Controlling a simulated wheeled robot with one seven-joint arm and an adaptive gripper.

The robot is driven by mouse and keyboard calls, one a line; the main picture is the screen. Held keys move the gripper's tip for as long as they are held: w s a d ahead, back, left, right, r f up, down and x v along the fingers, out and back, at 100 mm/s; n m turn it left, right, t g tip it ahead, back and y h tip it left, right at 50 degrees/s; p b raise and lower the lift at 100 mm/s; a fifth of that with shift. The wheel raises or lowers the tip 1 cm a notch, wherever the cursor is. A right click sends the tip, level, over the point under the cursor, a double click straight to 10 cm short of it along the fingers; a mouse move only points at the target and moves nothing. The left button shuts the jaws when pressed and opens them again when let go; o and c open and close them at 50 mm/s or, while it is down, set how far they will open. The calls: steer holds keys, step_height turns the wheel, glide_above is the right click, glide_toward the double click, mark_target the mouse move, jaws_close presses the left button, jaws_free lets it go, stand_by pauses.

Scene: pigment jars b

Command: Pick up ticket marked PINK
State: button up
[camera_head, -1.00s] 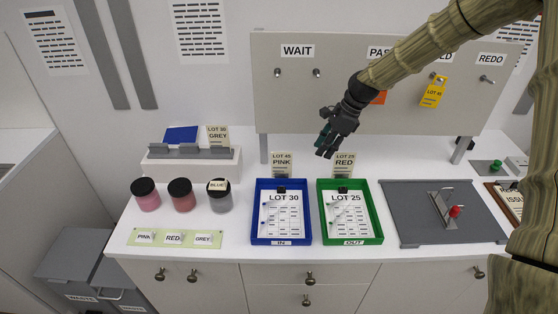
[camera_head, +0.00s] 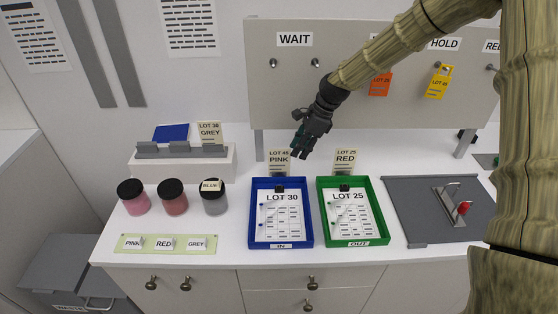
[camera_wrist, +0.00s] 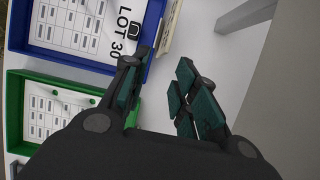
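A cream card reading LOT 45 PINK (camera_head: 278,164) stands upright behind the blue tray. A small white ticket marked PINK (camera_head: 133,243) lies at the left of a pale green strip, beside tickets marked RED (camera_head: 165,244) and GREY (camera_head: 196,244). My gripper (camera_head: 299,152) is above the back of the trays, just right of the LOT 45 PINK card. In the wrist view my gripper (camera_wrist: 163,60) is open, its dark green finger pads apart with nothing between them. A cream card edge (camera_wrist: 171,28) shows just beyond the fingertips there.
The blue tray (camera_head: 251,216) and green tray (camera_head: 384,224) hold clipboards. A LOT 25 RED card (camera_head: 344,162) stands behind the green tray. A board (camera_head: 300,95) rises behind; a grey mat (camera_head: 415,205) lies right.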

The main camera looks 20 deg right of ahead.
mark_target(279, 160)
steer(key=a, duration=0.2)
steer(key=w+a+p, duration=0.1)
steer(key=a, duration=0.3)
steer(key=shift+w+p, duration=0.35)
steer(key=shift+p, duration=0.05)
steer(key=shift+p+x, duration=1)
steer(key=shift+x, duration=1.55)
jaws_close()
